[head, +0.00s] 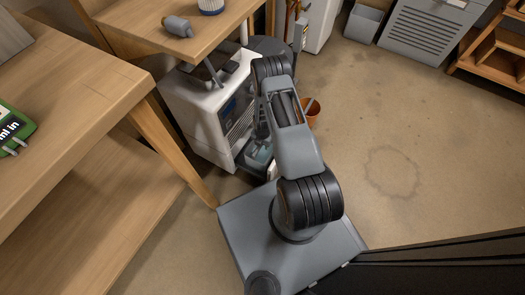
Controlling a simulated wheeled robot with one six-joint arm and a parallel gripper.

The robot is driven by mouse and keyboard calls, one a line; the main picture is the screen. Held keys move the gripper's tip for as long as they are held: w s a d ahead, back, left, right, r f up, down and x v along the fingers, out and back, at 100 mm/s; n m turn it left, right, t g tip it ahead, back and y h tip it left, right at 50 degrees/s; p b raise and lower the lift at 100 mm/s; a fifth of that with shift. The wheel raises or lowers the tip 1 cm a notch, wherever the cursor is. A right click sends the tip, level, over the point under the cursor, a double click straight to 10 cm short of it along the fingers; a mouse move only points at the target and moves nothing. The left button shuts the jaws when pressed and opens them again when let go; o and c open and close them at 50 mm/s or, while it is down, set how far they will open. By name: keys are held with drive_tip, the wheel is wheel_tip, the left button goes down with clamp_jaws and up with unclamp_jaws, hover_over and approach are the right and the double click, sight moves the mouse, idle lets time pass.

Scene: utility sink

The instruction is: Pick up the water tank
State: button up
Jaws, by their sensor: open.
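A white boxy appliance (197,112) with a dark vented side panel stands on the floor beside the wooden tables. A small grey-blue translucent tank (259,154) shows low at its near right corner, partly covered by my arm. I take it to be the water tank. I cannot tell how far it sits inside the appliance. My gripper (261,130) points down just above the tank, in front of the vented side. It is open and mostly hidden by my own arm link. Whether the fingers touch the tank cannot be seen.
A wooden table (70,95) is at the left. Another wooden top (150,22) over the appliance holds a grey cylindrical item (178,26). An orange pot (311,109) stands right of my arm. A grey vented unit (428,32) is at the back. The floor (420,140) on the right is clear.

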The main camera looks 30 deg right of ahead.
drive_tip(key=shift+c, duration=0.5)
clamp_jaws()
drive_tip(key=shift+r, duration=0.25)
